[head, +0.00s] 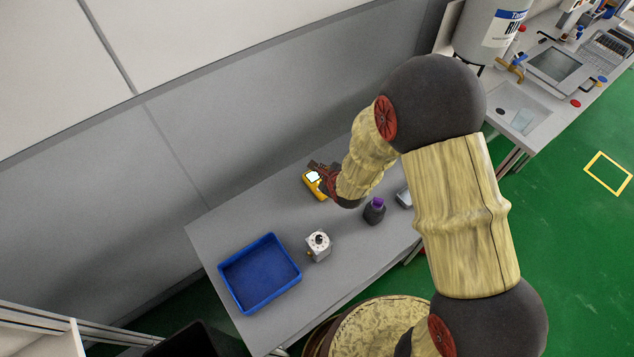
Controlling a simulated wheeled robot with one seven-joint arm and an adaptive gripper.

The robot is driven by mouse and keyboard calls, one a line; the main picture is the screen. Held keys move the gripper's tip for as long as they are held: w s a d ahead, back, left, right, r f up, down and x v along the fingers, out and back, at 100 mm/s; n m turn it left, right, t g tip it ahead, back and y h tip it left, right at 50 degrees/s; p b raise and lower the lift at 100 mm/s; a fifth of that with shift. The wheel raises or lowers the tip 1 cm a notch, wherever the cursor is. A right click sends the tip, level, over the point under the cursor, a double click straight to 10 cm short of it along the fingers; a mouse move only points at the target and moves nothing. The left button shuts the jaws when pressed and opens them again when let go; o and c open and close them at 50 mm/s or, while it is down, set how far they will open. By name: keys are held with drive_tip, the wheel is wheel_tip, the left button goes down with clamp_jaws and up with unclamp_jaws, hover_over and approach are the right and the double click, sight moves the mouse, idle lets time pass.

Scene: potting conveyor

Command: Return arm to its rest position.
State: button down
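My arm rises from the lower right of the head view, bends at a dark elbow and reaches down over the grey table. My gripper (322,170), dark and reddish, is at the end of the arm, close beside a yellow device with a white screen (314,182). The gripper overlaps the device's edge in this view. I cannot tell whether they touch. The fingers are small and partly hidden by the wrist, so their opening does not show.
On the grey table (210,228) are an empty-looking blue tray (223,273), a small white boxy part (319,252) and a dark bottle with a purple cap (374,213). A grey item (404,198) is partly behind my arm. A wall stands behind the table; a sink bench (540,113) is upper right.

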idle(0.5)
drive_tip(key=shift+s+d+f+n, duration=0.1)
drive_tip(key=shift+s+f+n, duration=0.2)
drive_tip(key=shift+n, duration=0.5)
drive_tip(key=s+f+n+g, duration=0.1)
drive_tip(key=s+n, duration=0.1)
drive_tip(key=s+d+f+n+g, duration=0.1)
drive_tip(key=s+f+n, duration=0.1)
drive_tip(key=s+d+f+n+g+h, duration=0.1)
drive_tip(key=s+n, duration=0.1)
drive_tip(key=shift+s+f, duration=0.15)
drive_tip(key=shift+s, duration=0.15)
drive_tip(key=s+d+r+n+b, duration=0.2)
drive_tip(key=s+d+r+n, duration=0.2)
drive_tip(key=s+r, duration=0.3)
drive_tip(key=s+d+r+n+h+b, duration=0.1)
drive_tip(key=s+d+r+n, duration=0.3)
drive_tip(key=r, duration=1)
drive_tip(key=s+d+r+n+b, duration=0.3)
drive_tip(key=s+d+r+n, duration=0.2)
drive_tip(key=s+r+n, duration=0.3)
wheel_tip(320, 180, up, 4)
drive_tip(key=shift+s+f+h, duration=0.25)
drive_tip(key=shift+s+h, duration=0.05)
drive_tip(key=shift+s, duration=0.8)
